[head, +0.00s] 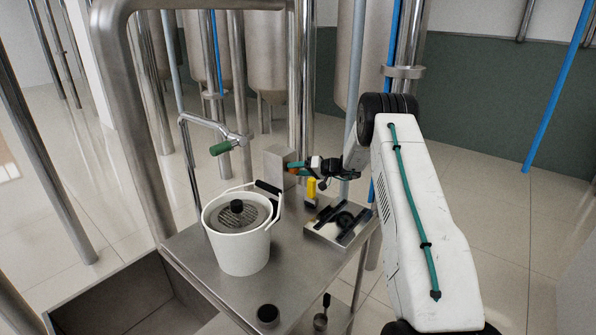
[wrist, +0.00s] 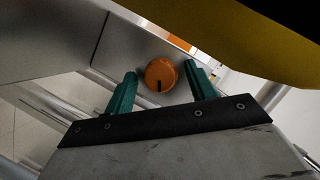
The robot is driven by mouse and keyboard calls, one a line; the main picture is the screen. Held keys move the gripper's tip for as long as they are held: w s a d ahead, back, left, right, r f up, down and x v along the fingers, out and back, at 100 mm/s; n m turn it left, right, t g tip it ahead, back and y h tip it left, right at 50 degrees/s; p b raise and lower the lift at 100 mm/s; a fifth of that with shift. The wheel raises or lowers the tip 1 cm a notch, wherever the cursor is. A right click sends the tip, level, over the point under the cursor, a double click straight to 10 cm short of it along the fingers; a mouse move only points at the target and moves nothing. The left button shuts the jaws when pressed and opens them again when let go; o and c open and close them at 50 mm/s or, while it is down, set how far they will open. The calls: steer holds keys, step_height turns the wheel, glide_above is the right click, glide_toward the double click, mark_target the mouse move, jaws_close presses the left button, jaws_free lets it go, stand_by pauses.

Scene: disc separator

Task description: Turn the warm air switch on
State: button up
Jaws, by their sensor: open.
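An orange round knob (wrist: 161,75) with a dark line mark, seemingly the warm air switch, sits on the face of a grey metal box (head: 277,160). The mark points toward the bottom of the wrist view. My gripper (wrist: 161,70) is open, with one teal finger on each side of the knob. I cannot tell whether the fingers touch it. In the head view my gripper (head: 296,166) is at the right face of the box, and the knob (head: 293,171) is mostly hidden behind the fingers.
A yellow-topped item (head: 311,188) stands just below my gripper, beside a metal tray (head: 325,232) with black parts. A green-handled tap (head: 222,148) is to the left.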

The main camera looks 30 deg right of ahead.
steer(key=c, duration=1)
steer(key=shift+m, duration=0.3)
steer(key=shift+f+m+t+y, duration=0.15)
steer(key=shift+m+y, duration=0.45)
steer(key=shift+m, duration=0.4)
steer(key=shift+f+m+t+y, duration=0.15)
steer(key=shift+m+y, duration=0.45)
steer(key=shift+m, duration=0.4)
steer(key=shift+d+r, duration=0.1)
steer(key=shift+r, duration=0.05)
steer(key=o, duration=1)
